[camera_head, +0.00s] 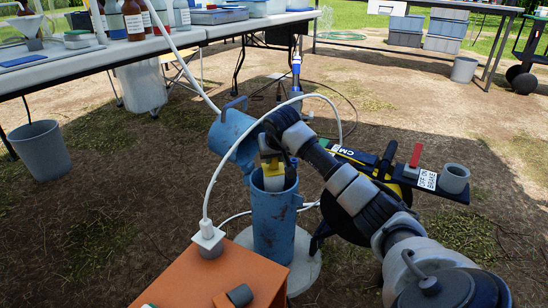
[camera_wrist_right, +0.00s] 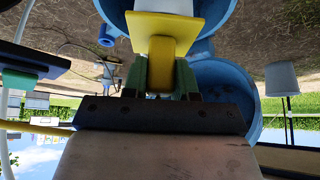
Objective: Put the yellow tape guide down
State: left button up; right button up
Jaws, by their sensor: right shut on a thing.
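The yellow tape guide (camera_head: 269,170) is at the mouth of the upright blue well casing (camera_head: 273,225), by the top of the white inner pipe (camera_head: 273,184). In the right wrist view, its flat yellow plate (camera_wrist_right: 164,33) lies against the white pipe end (camera_wrist_right: 164,6); whether it bears on the pipe is not clear. My right gripper (camera_head: 271,155) is above the casing. Its green fingers (camera_wrist_right: 161,80) are shut on the guide's yellow tab, also in the wrist view. My left gripper is not in view.
The casing's blue lid (camera_head: 233,133) hangs open behind left. A black reel with a brake panel (camera_head: 427,180) stands close right, beside my right arm. An orange box (camera_head: 210,275) with a white cable plug is in front. A long table (camera_head: 165,45) stands behind left.

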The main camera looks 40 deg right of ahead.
jog(key=o, duration=0.9)
jog(key=shift+o, duration=0.2)
